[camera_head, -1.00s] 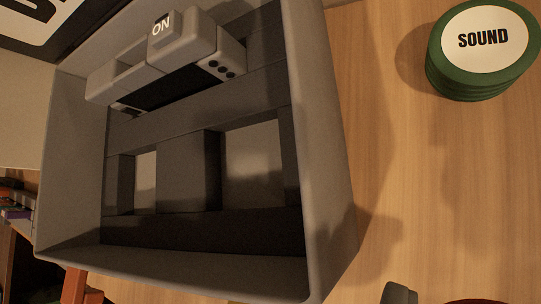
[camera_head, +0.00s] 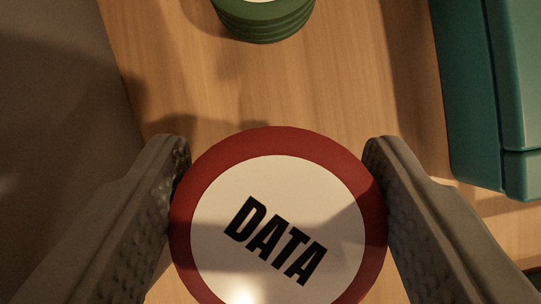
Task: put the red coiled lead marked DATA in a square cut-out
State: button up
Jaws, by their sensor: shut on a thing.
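The red coiled lead marked DATA (camera_head: 278,141) is a round red coil with a white top label, large at the bottom middle of the view. My gripper (camera_head: 278,165) is shut on it, one finger against its left side and one against its right. Its lower edge is cut off by the frame. I cannot tell how high it is above the wooden table. The square cut-outs do not show now; they were seen earlier in the floor of a grey box.
A green coiled lead (camera_head: 264,25) stands on the wooden table (camera_head: 280,90) at the top middle, partly cut off. A teal case (camera_head: 490,100) stands at the right. A dark grey surface (camera_head: 60,90) fills the left. Bare wood lies between them.

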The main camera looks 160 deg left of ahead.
aim_at(278, 183)
jog(key=shift+f, duration=2.55)
jog(key=shift+f, duration=0.15)
jog(key=o, duration=1.5)
jog(key=shift+o, duration=0.2)
jog(key=shift+r, duration=0.25)
jog(key=v, duration=1.1)
jog(key=shift+s+r, duration=0.25)
jog(key=shift+r, duration=0.1)
jog(key=shift+d, duration=0.15)
